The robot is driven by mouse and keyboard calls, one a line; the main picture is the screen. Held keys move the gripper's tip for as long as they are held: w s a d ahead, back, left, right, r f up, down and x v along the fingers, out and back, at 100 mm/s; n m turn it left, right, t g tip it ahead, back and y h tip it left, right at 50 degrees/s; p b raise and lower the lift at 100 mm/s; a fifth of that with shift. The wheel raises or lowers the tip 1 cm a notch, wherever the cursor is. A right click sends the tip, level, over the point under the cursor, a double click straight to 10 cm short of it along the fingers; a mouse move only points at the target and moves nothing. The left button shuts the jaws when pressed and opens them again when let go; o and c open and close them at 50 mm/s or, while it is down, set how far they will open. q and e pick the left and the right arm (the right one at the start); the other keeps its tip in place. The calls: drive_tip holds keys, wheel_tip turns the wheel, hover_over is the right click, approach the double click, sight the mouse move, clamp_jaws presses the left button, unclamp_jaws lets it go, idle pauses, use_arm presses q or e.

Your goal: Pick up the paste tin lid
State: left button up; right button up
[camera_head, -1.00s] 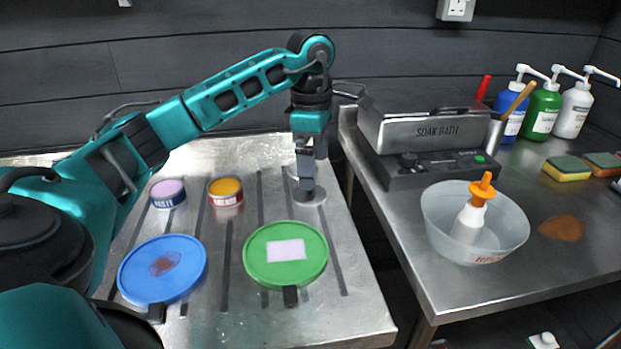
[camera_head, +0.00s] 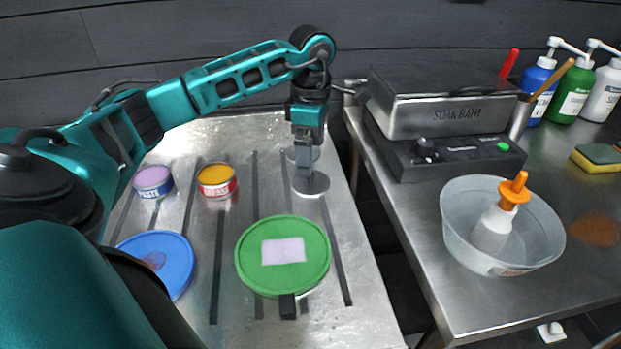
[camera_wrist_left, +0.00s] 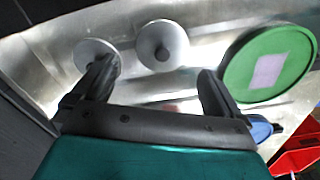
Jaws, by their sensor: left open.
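Two round grey lids with knobs lie at the far right of the left-hand steel table: a nearer lid (camera_head: 312,186) and a farther lid (camera_head: 294,155), partly hidden by my gripper. I cannot tell which is the paste tin's. My left gripper (camera_head: 304,170) points down over them, open and empty. In the left wrist view its fingers (camera_wrist_left: 155,88) are wide apart; the nearer lid (camera_wrist_left: 174,38) shows beyond the gap, and the left finger overlaps the farther lid (camera_wrist_left: 91,50). The uncovered paste tin (camera_head: 152,184), purple inside, stands at the left. My right gripper is not in view.
A red tin (camera_head: 217,182) with orange contents stands beside the paste tin. A green disc (camera_head: 258,284) and a blue disc (camera_head: 180,249) lie in front. Across a gap, the right table holds a soak bath (camera_head: 440,115) and a bowl (camera_head: 458,238).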

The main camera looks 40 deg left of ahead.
use_arm(q)
drive_tip(key=shift+s+f, duration=0.15)
drive_tip(key=shift+f, duration=2.85)
drive_tip(key=c, duration=0.8)
drive_tip(key=shift+r, duration=0.1)
